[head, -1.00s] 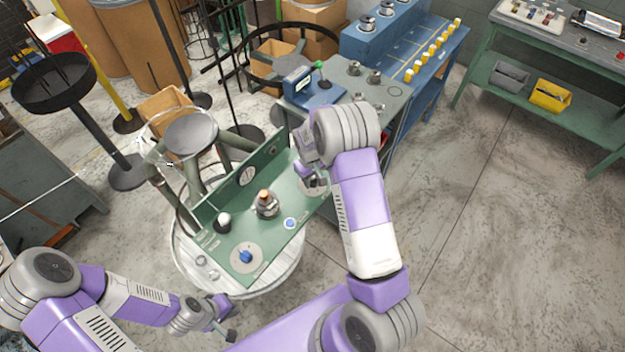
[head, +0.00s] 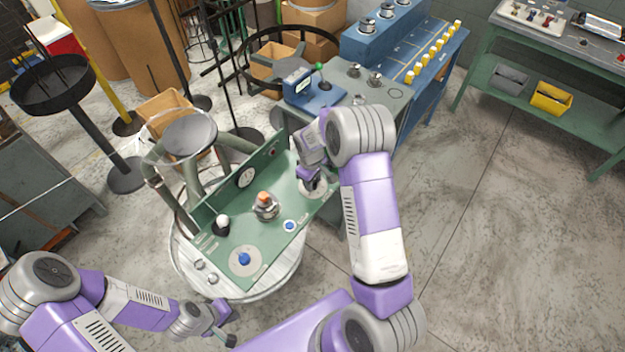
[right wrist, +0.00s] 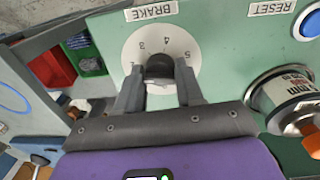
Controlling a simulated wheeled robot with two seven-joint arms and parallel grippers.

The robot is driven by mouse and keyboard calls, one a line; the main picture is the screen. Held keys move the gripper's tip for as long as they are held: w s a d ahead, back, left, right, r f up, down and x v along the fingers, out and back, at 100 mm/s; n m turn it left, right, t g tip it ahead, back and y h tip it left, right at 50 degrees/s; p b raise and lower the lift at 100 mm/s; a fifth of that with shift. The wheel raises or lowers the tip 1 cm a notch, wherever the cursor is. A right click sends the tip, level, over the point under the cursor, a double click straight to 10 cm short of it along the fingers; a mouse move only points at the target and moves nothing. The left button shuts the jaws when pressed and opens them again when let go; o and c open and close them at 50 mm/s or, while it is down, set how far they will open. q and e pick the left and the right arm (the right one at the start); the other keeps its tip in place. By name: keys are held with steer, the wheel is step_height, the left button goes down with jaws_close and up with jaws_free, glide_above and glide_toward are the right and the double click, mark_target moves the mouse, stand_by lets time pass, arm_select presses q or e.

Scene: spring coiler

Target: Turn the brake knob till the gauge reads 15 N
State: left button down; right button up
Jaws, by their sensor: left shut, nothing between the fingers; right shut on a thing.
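The brake knob (right wrist: 159,68) is dark and sits on a white dial (right wrist: 136,47) with printed numbers, beside the BRAKE label (right wrist: 151,10). In the right wrist view my right gripper (right wrist: 160,88) is shut on the knob, one finger on each side. In the head view the right gripper (head: 311,182) is at the far right end of the green panel (head: 268,238), hiding most of the knob. My left gripper (head: 228,327) is shut and empty, off the panel's near left.
A blue reset button (right wrist: 311,22), a blue knob (head: 244,259), an orange-topped metal part (head: 264,206) and a white-topped knob (head: 222,222) are on the panel. A blue device (head: 312,92) with a green-tipped lever stands behind. Open floor lies right.

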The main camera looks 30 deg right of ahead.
steer(key=shift+a, duration=0.1)
steer(key=o, duration=1)
steer(key=shift+r, duration=0.1)
steer(key=r, duration=0.7)
steer(key=shift+s+a+r, duration=0.1)
steer(key=shift+a+r, duration=0.1)
steer(key=shift+r, duration=0.05)
